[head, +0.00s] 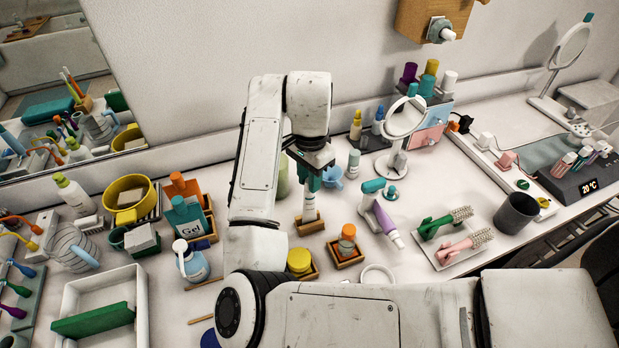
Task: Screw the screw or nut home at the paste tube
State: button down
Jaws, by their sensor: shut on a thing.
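The paste tube appears to be the slim white tube (309,204) standing upright in a small wooden holder (308,226) near the middle of the counter. My gripper (312,181) points down directly over the top of this tube. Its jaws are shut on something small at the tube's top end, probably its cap. The jaws and wrist hide most of that piece, and its thread cannot be seen. I cannot tell whether the held piece sits fully down on the tube.
A wooden holder with an orange-capped bottle (347,243) and a yellow jar (299,262) stand close in front. A purple tube (385,222) is at the right. A light-blue cup (332,178) and a round mirror (405,118) stand behind. Gel bottles (187,218) crowd the left.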

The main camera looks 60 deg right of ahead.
jog(key=shift+m, duration=1.1)
jog(key=c, duration=0.9)
grip_release()
notch_tip(320, 180, up, 11)
jog(key=shift+f, duration=0.1)
